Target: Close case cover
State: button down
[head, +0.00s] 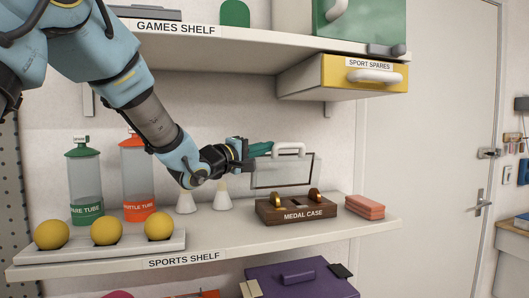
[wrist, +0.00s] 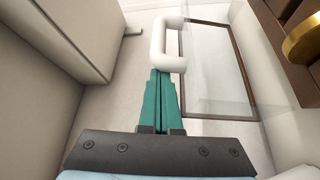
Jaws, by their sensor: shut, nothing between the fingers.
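The medal case (head: 303,213) is a dark brown wooden box on the sports shelf, with two gold medals on its top. Its clear cover (head: 284,172), with a thin dark frame and a white handle (head: 290,148), stands raised above the back of the case. My gripper (head: 262,149) has teal fingers and is at the left end of the handle. In the wrist view my gripper (wrist: 160,75) is shut and empty, its tips close to the lower end of the white handle (wrist: 165,45). I cannot tell whether they touch it.
Two white cones (head: 222,197) and a red block (head: 365,207) flank the case on the sports shelf (head: 230,240). Yellow balls (head: 107,229) sit in a tray at left, with tubes behind. A yellow drawer (head: 345,75) hangs above right.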

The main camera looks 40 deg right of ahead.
jog(key=shift+s+b, duration=0.2)
jog(key=shift+b, duration=0.1)
jog(key=shift+s+a+f+m+g+h+b, duration=0.25)
jog(key=shift+s+a+f+m+h+b, duration=0.35)
jog(key=shift+s+m+b, duration=1.2)
jog(key=shift+s+a+f+m+g+h+b, duration=0.2)
jog(key=shift+s+a+f+m+h+b, duration=0.5)
jog(key=shift+b, duration=2.15)
jog(key=shift+s+a+f+m+g+h+b, duration=0.1)
jog(key=shift+s+a+f+m+g+b, duration=0.45)
jog(key=shift+s+b, duration=1.5)
jog(key=shift+w+d+f+t+b, duration=0.15)
jog(key=shift+w+f+t+b, duration=0.1)
jog(key=shift+w+t+b, duration=0.05)
